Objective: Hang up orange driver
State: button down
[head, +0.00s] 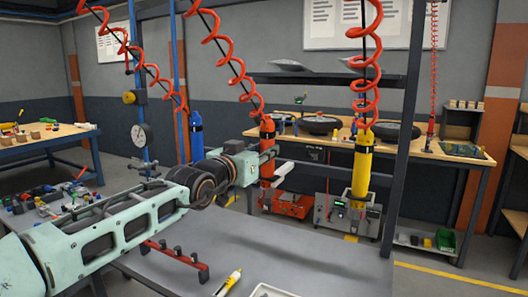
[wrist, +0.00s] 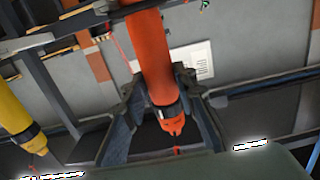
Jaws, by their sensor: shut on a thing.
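The orange driver (head: 267,134) stands upright in my gripper (head: 268,160), in the middle of the head view. A red coiled cord (head: 226,60) runs down to its top. In the wrist view the orange driver (wrist: 152,50) passes between the two dark fingers of my gripper (wrist: 163,95), which are shut on it. Its tapered, dark-banded end shows between the fingers. The fingers hide part of the driver in the head view.
A yellow driver (head: 361,172) hangs from a coil to the right, and a blue driver (head: 196,137) hangs to the left. A dark post (head: 404,130) stands at the right. The grey table (head: 310,250) holds a red rack (head: 175,258) and a yellow-white tool (head: 229,283).

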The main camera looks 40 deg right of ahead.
dwell(0.3)
jog(key=c, duration=1.5)
grip_release()
jog(key=shift+f, duration=0.1)
jog(key=shift+f, duration=0.1)
jog(key=shift+s+a, duration=0.1)
jog(key=shift+a, duration=0.05)
jog(key=v, duration=1.1)
jog(key=shift+a, duration=0.4)
jog(key=shift+s, duration=0.1)
